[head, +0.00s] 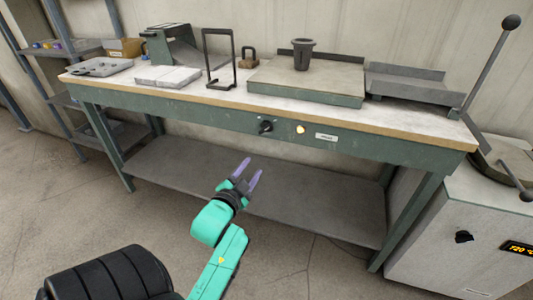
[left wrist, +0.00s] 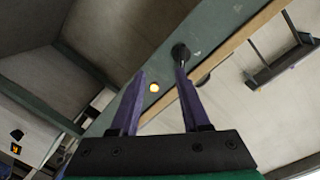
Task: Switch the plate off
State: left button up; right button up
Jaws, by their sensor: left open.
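The plate (head: 330,85) is a flat grey-beige slab on the bench top, with a dark cup (head: 302,55) standing on it. On the green bench front below it are a black knob (head: 265,127) and a lit amber lamp (head: 300,129). In the left wrist view the knob (left wrist: 180,52) shows by the tip of the right-hand finger, and the lit lamp (left wrist: 154,87) shows between the fingers. My left gripper (head: 251,167) is open and empty, in front of and below the knob. I cannot tell whether a finger touches the knob. My right gripper is not in view.
A small label (head: 326,137) sits right of the lamp. A black stand (head: 219,62), a padlock-shaped weight (head: 249,57) and moulds (head: 167,77) stand on the bench top. A lower shelf (head: 280,195) lies beneath. A furnace cabinet (head: 440,250) with a lit display stands at right.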

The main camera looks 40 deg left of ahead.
pick_arm(q)
send_near(265, 130)
jog(key=shift+t+y, duration=0.3)
jog(key=shift+t, duration=0.1)
jog(key=x, duration=0.7)
jog(key=shift+w+d+f+b, duration=0.1)
jog(key=shift+w+f+b, duration=0.15)
jog(key=shift+f+b, duration=0.1)
jog(key=shift+w, duration=0.4)
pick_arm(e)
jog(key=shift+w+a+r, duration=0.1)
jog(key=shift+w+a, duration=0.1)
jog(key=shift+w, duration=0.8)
pick_arm(q)
grip_shut()
